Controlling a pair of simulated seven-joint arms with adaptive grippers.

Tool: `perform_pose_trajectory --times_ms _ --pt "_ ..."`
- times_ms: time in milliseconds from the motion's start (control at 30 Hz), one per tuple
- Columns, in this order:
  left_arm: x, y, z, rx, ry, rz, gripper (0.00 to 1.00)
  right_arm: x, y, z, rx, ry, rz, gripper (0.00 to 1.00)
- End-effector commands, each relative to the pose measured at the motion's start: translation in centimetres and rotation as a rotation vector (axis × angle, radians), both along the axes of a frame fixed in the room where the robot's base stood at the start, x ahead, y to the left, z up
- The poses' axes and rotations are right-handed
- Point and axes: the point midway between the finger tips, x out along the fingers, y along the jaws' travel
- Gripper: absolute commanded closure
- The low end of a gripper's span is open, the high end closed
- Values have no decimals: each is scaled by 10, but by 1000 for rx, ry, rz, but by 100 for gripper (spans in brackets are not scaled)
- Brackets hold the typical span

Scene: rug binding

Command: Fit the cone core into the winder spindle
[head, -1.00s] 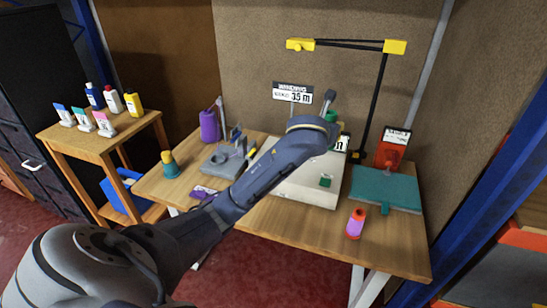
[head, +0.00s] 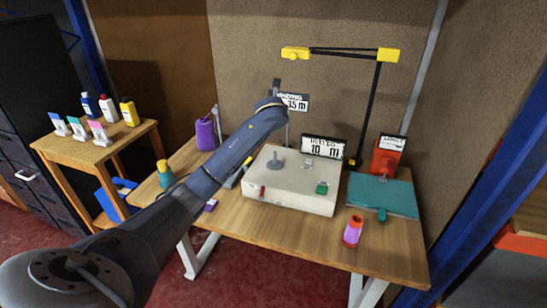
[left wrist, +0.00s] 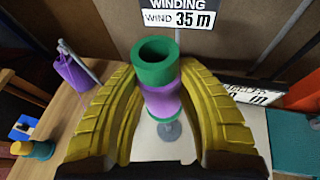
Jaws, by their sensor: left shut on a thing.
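The cone core (left wrist: 161,98) is a hollow tube with green ends and a purple middle, upright in the left wrist view. My left gripper (left wrist: 158,78) is shut on it, with yellow fingers on either side. The winder (head: 300,192) is a pale box on the table. Its grey spindle (head: 276,161) stands on top; in the left wrist view the spindle's round base (left wrist: 169,131) shows below the core. The core appears above the spindle and apart from it. In the head view my arm hides the gripper and core. My right gripper is not in view.
A winding sign (head: 293,102) reads 35 m; a second display (head: 323,148) reads 10 m. An orange-and-purple spool (head: 353,231) stands at the table front. A teal pad (head: 385,197) lies right, a purple container (head: 206,134) stands at the back left, and a yellow-headed lamp overhangs.

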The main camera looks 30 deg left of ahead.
Motion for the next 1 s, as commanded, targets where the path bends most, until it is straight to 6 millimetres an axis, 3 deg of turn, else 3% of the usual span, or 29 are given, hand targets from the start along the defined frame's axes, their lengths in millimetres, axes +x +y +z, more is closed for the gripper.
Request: perform_pose_trajectory --times_ms 100,500,1000 --pt "-1 -1 -29 -1 6 -1 96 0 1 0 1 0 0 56" --pt "0 -1 -112 -1 4 -1 96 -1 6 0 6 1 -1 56" --pt "-1 -1 -154 -1 4 0 96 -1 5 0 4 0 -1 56"
